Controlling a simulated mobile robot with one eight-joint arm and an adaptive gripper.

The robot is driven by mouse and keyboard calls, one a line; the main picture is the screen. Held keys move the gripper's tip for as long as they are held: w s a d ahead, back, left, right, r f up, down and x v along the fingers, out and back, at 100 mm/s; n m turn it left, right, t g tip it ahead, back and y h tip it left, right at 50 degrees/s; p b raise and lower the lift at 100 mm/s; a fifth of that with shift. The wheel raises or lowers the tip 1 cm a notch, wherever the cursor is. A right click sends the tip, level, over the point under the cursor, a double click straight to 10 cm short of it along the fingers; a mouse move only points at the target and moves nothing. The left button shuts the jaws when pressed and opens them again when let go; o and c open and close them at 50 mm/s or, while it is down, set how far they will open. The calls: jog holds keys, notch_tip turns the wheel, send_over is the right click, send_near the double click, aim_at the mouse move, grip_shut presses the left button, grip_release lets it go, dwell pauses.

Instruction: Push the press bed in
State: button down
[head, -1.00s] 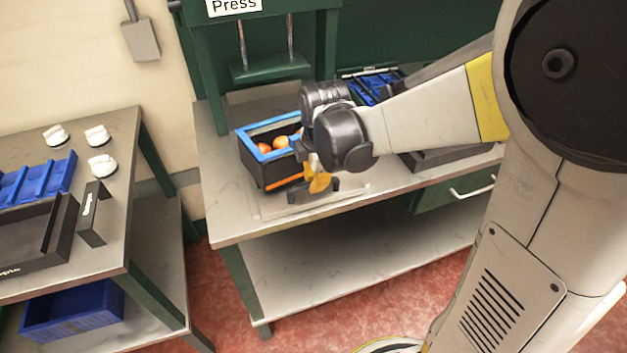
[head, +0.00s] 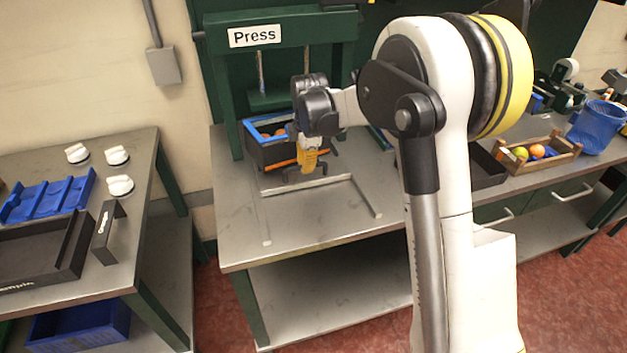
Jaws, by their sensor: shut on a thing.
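The press bed (head: 283,189) is a flat plate low on the table under the green press (head: 235,85). A black box (head: 263,156) with a blue rim stands on the bed, with orange fruit showing inside. The box is close under the press plate (head: 283,99). My gripper (head: 312,172) is at the front right of the box and low over the bed's front edge. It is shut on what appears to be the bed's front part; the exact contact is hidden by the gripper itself.
Two thin guide rails (head: 366,197) run forward over bare tabletop (head: 310,222). On the left table are a blue tray (head: 48,198), a black tray (head: 40,250) and white knobbed objects (head: 120,186). A wooden crate (head: 540,163) and a blue bin (head: 598,125) stand at right.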

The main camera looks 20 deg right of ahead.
jog(key=w+p, duration=0.1)
jog(key=w, duration=0.6)
jog(key=shift+w, duration=0.15)
jog(key=c, duration=1.7)
grip_release()
jog(key=shift+o, duration=1.4)
jog(key=shift+w+f, duration=0.15)
jog(key=shift+w, duration=0.05)
jog(key=shift+s, duration=0.1)
notch_tip(320, 180, up, 12)
jog(key=s, duration=0.2)
jog(key=shift+s, duration=0.2)
